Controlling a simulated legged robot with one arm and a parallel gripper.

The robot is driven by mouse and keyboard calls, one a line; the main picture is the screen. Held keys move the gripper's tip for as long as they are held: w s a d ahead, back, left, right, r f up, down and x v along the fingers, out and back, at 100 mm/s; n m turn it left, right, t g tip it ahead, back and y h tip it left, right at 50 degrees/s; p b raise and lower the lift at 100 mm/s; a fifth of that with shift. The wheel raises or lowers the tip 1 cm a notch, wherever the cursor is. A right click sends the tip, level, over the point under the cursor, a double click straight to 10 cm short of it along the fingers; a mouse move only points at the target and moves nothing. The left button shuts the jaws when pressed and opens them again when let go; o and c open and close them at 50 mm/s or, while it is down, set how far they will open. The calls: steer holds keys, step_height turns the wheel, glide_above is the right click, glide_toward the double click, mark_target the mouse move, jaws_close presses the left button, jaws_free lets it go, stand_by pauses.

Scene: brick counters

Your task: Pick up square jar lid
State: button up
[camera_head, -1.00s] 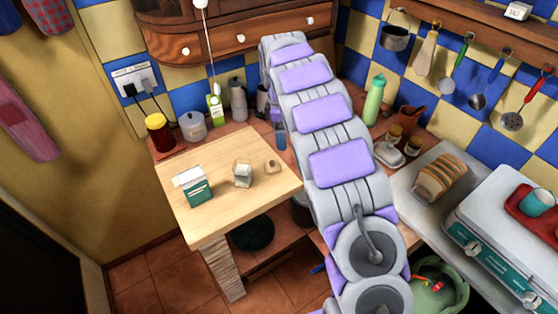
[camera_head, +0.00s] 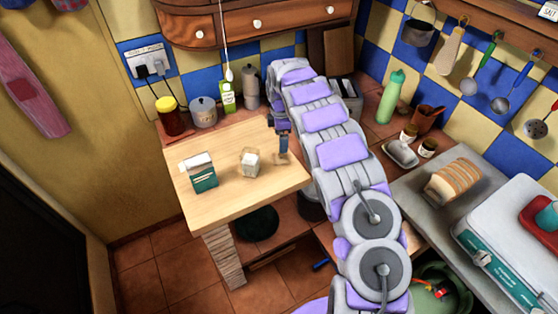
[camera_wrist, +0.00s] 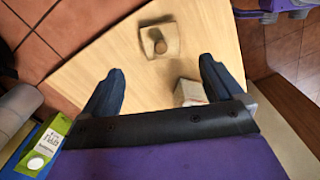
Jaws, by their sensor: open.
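The square jar lid (camera_wrist: 172,42) is a small pale wooden square with a round knob, lying on the light wood table top (camera_wrist: 90,65). In the wrist view it lies beyond my fingertips, roughly centred between them. In the head view the lid (camera_head: 281,159) is at the table's right side, just below my gripper (camera_head: 283,146) and partly covered by it. In the wrist view my gripper (camera_wrist: 161,66) has its two blue fingers spread apart with nothing between them. I cannot tell exactly how high the fingers are above the lid.
A small square glass jar (camera_head: 250,163) with pale contents stands left of the lid, and also shows near the right finger (camera_wrist: 189,91). The table's front is clear.

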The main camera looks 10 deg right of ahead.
mark_target(281, 155)
steer(key=f, duration=0.2)
steer(key=d+f, duration=0.1)
steer(key=f, duration=0.1)
steer(key=shift+d+f+b, duration=0.1)
steer(key=shift+f+b, duration=0.15)
steer(key=shift+b, duration=0.1)
steer(key=f, duration=0.1)
steer(key=a+f+b, duration=0.1)
steer(key=f, duration=0.3)
steer(key=shift+a+f+b, duration=0.1)
steer(key=shift+a+b, duration=0.2)
steer(key=shift+d, duration=0.35)
steer(key=c, duration=0.3)
steer(key=shift+a, duration=0.2)
steer(key=c, duration=0.8)
steer(key=shift+r, duration=0.2)
